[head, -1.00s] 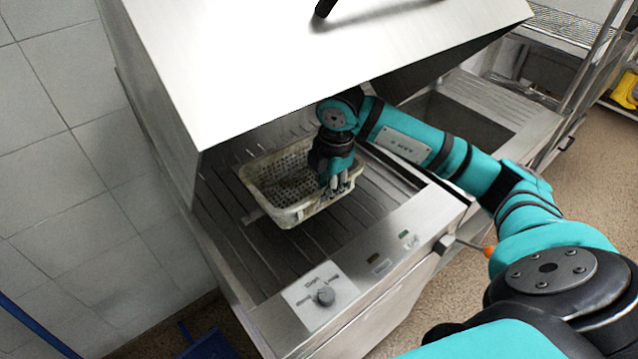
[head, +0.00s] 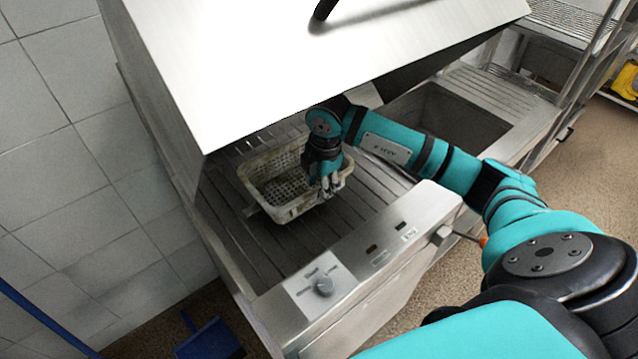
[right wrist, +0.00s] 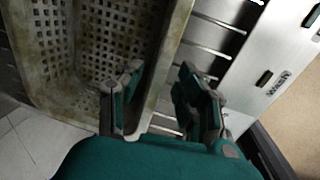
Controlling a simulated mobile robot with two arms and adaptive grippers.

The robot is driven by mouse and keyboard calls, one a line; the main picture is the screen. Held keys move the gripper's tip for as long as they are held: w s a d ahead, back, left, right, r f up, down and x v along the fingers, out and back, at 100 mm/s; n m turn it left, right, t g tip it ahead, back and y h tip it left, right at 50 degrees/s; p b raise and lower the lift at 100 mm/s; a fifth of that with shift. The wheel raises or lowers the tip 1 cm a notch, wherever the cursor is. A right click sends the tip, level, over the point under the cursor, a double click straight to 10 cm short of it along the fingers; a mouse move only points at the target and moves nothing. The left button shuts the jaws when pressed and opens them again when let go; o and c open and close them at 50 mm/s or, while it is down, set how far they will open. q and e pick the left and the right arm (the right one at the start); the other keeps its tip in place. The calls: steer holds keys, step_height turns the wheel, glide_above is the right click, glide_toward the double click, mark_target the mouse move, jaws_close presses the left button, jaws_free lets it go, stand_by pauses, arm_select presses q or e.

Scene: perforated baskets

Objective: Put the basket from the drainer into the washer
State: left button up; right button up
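The washer (head: 325,238) stands with its hood (head: 300,60) raised. A pale, grimy perforated basket (head: 272,212) sits upright on the slatted rack inside it, under the hood. My right gripper (head: 325,184) is at the basket's right side. In the right wrist view, the gripper (right wrist: 160,100) is open, with one finger inside the basket (right wrist: 80,45) and the other outside. The basket's rim runs between them, with a visible gap to the outer finger. My left gripper is not in view.
A tiled wall (head: 60,150) is at the left. A wire shelf (head: 565,20) stands at the upper right. The raised hood hangs close above my right arm. Bare slats lie in front of the basket.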

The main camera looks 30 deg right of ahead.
step_height(320, 180, up, 12)
steer(key=s+b, duration=0.1)
steer(key=b, duration=0.1)
steer(key=shift+s, duration=0.3)
steer(key=shift+d, duration=0.1)
